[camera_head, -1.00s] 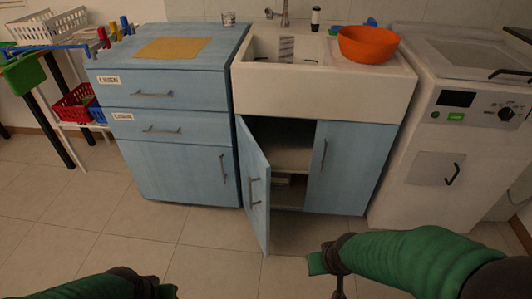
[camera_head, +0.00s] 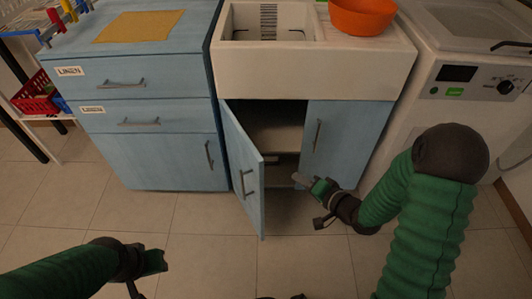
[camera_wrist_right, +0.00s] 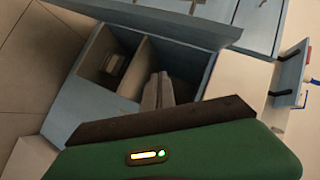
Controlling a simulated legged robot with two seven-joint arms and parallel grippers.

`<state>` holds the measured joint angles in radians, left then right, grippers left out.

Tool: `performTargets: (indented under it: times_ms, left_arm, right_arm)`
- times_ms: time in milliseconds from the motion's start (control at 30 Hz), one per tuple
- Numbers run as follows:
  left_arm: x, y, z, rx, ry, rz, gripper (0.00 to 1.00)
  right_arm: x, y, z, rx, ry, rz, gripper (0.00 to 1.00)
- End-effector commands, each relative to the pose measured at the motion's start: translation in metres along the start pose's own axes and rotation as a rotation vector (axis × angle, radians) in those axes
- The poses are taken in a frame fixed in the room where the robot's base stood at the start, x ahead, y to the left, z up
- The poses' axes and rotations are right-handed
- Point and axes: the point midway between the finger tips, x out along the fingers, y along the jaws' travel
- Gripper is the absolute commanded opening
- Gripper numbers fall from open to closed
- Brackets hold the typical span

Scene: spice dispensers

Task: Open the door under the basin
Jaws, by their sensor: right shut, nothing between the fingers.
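The basin cabinet has two blue doors. Its left door (camera_head: 240,160) stands swung outward, with a bar handle on its front. Its right door (camera_head: 350,140) is closed, with an upright handle near its left edge. Between them the dark inside with a shelf (camera_head: 278,137) shows. My right gripper (camera_head: 300,179) is shut and empty, low before the opening, near the right door's lower left corner. The right wrist view shows its fingers together (camera_wrist_right: 158,92) in front of the open compartment (camera_wrist_right: 105,58). My left gripper (camera_head: 160,262) is low at the left, away from the cabinet; its jaws are unclear.
The white basin (camera_head: 310,65) sits above the doors, with an orange bowl (camera_head: 362,17) on it. A blue drawer unit (camera_head: 150,160) stands at left and a white washing machine (camera_head: 450,110) at right. The tiled floor (camera_head: 200,220) in front is clear.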

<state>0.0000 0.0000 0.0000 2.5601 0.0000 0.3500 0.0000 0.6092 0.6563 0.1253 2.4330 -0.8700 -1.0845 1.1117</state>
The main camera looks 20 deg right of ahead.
Motion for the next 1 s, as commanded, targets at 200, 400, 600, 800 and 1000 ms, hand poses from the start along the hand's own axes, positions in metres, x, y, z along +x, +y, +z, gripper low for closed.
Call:
performTargets:
  times_ms: [200,400,600,800,1000]
  left_arm:
    - [-0.009,0.000,-0.002,0.000,0.000,0.000,0.36]
    - [-0.001,0.000,0.000,0.000,0.000,0.000,0.36]
    - [0.015,0.000,0.003,0.000,0.000,0.000,0.36]
    - [0.032,0.000,0.007,0.000,0.000,0.000,0.36]
    - [0.046,0.000,0.011,0.000,0.000,0.000,0.36]
  right_arm:
    - [-0.030,-0.037,-0.011,0.393,0.003,-0.367,0.00]
    - [-0.021,-0.047,-0.012,0.429,-0.006,-0.412,0.00]
    - [0.017,-0.061,-0.014,0.425,-0.005,-0.412,0.00]
    - [0.058,-0.077,-0.018,0.424,-0.005,-0.411,0.00]
    - [0.064,-0.093,0.007,0.427,-0.004,-0.408,0.00]
